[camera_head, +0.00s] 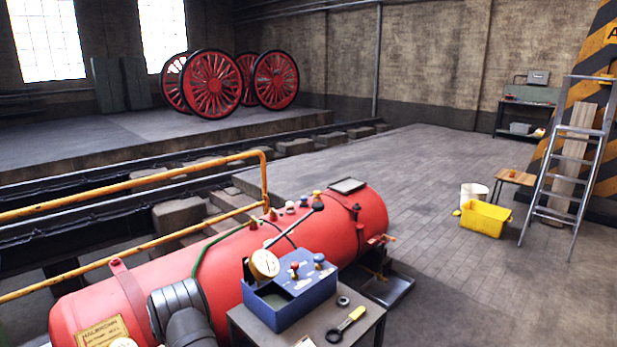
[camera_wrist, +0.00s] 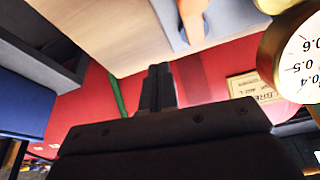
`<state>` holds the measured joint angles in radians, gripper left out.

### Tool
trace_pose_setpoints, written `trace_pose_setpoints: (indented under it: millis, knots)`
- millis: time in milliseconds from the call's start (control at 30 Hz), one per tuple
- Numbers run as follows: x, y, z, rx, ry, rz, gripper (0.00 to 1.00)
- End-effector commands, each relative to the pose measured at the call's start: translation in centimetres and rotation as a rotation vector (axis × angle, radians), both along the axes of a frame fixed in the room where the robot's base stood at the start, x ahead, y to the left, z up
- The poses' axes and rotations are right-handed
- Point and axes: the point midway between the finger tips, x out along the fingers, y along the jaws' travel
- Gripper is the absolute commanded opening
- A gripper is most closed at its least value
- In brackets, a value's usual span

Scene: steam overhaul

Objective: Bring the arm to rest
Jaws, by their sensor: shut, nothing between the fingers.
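My gripper (camera_wrist: 158,75) shows in the wrist view with its two dark fingers together and nothing between them. Beyond the fingers is the red tank (camera_wrist: 80,105), with a green hose beside them. A dial gauge (camera_wrist: 300,65) sits close at the right edge of the wrist view. In the head view, grey links of my arm stand at the bottom left, in front of the red tank (camera_head: 225,262). I cannot make out the gripper's fingers in the head view.
A blue box (camera_head: 290,300) with a gauge and knobs stands on a small table (camera_head: 362,327) beside the tank. A yellow-handled tool (camera_head: 346,325) lies there. Yellow railings (camera_head: 130,183) run at the left. Open floor (camera_head: 440,200) lies right, with a yellow bin (camera_head: 485,219) and stepladder (camera_head: 565,165).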

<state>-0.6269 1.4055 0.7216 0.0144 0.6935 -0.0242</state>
Motion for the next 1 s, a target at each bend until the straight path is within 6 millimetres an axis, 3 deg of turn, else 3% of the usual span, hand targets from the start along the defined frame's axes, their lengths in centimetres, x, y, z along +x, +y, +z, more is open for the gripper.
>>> trace_pose_setpoints:
  millis: [167, 500, 1000]
  knots:
    - [0.5, 0.2, -0.3, 0.008, -0.017, 0.099, 0.00]
    - [2.6, 2.2, 0.0, 0.008, -0.018, 0.094, 0.00]
    - [0.9, 0.6, 6.4, 0.008, -0.016, 0.093, 0.00]
